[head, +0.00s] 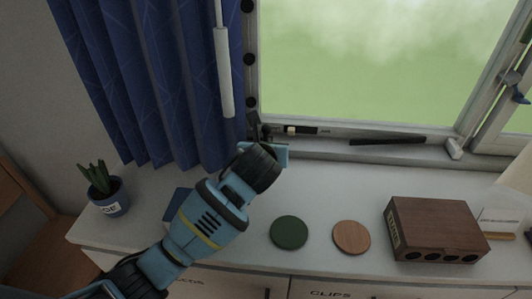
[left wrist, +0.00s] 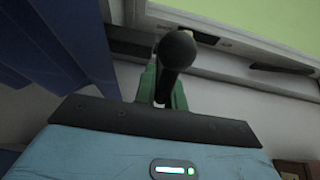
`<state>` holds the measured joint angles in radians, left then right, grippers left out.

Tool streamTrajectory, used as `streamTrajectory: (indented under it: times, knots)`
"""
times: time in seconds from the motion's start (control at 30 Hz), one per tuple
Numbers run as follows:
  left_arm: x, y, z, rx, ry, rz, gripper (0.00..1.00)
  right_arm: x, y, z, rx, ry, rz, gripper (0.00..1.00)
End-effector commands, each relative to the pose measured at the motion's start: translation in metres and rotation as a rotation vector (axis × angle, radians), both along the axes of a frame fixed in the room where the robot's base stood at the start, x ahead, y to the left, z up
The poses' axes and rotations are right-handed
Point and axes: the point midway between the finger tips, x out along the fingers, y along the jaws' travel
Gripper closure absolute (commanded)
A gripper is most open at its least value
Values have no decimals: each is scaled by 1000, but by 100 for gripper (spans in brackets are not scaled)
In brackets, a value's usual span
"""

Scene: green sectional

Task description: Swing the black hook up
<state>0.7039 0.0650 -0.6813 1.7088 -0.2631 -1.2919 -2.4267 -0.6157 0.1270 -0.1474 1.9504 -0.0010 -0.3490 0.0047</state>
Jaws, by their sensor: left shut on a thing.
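The black hook (head: 255,126) is at the lower left corner of the window frame, beside the blue curtain. In the left wrist view it shows as a dark stem with a round knob end (left wrist: 177,50) that points up and out between my green fingers. My left gripper (head: 264,145) reaches it from below and is shut on its stem; the fingers (left wrist: 164,90) are close together around it. My wrist hides the hook's lower part in the head view. My right gripper is in neither view.
A dark bar (head: 388,141) lies along the window sill to the right. On the white counter are a potted plant (head: 108,192), a green disc (head: 289,232), a tan disc (head: 351,237) and a brown block with holes (head: 436,229). A white rod (head: 223,72) hangs by the curtain (head: 160,80).

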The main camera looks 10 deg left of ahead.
Motion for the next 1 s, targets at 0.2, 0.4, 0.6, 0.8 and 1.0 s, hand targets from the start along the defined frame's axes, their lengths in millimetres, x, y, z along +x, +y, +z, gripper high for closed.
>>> streamTrajectory:
  times: [0.2, 0.4, 0.6, 0.8, 1.0]
  knots:
    - [5, 0, 8, 0, 86, 2, 100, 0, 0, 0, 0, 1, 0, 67]
    - [7, 1, 10, 1, 119, 3, 100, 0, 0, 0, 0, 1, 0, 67]
    - [7, 1, 9, -1, 125, 3, 100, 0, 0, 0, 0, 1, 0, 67]
    - [7, 1, 9, -1, 124, 3, 100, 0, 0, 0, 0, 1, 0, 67]
    - [7, 1, 10, -1, 123, 3, 67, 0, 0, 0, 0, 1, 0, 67]
